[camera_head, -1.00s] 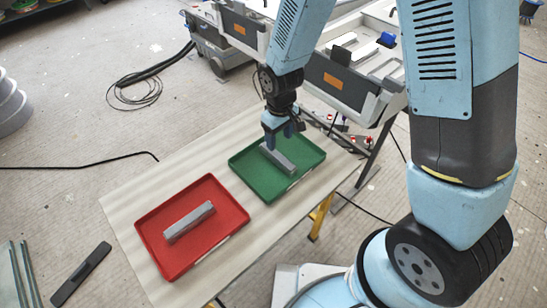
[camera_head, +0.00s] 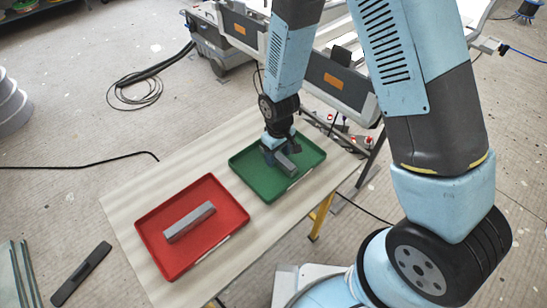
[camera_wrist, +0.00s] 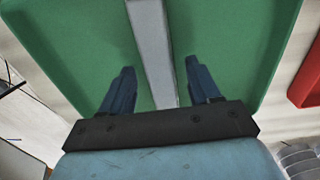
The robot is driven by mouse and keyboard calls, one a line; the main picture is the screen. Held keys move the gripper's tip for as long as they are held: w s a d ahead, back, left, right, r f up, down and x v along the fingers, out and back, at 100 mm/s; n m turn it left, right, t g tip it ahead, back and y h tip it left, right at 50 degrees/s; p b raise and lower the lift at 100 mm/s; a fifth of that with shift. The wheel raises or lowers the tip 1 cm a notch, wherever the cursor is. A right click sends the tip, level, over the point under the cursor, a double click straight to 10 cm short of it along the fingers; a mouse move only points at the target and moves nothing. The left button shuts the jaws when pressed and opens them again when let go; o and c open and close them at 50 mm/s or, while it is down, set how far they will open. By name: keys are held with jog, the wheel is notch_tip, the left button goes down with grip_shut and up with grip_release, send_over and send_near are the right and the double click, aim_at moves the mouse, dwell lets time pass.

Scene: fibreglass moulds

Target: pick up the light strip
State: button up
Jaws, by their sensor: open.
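A pale grey strip (camera_head: 288,166) lies in the green tray (camera_head: 312,164). My gripper (camera_head: 276,156) is low over that tray, open, at the strip's far end. In the wrist view the strip (camera_wrist: 151,40) runs between the two spread fingers of my gripper (camera_wrist: 160,68), with a gap on both sides. The strip's near end is hidden behind the gripper's body there. A second grey strip (camera_head: 189,222) lies in the red tray (camera_head: 226,228). The two strips look much alike, and I cannot tell which is the light one.
Both trays stand on a pale table (camera_head: 133,198) with a little free room around them. A grey workbench (camera_head: 335,80) with orange labels stands behind the table. A black bar (camera_head: 80,272) lies on the floor at left. The red tray's edge (camera_wrist: 305,82) shows at right in the wrist view.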

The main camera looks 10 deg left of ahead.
grip_shut()
dwell(0.6)
jog(key=shift+r, duration=0.1)
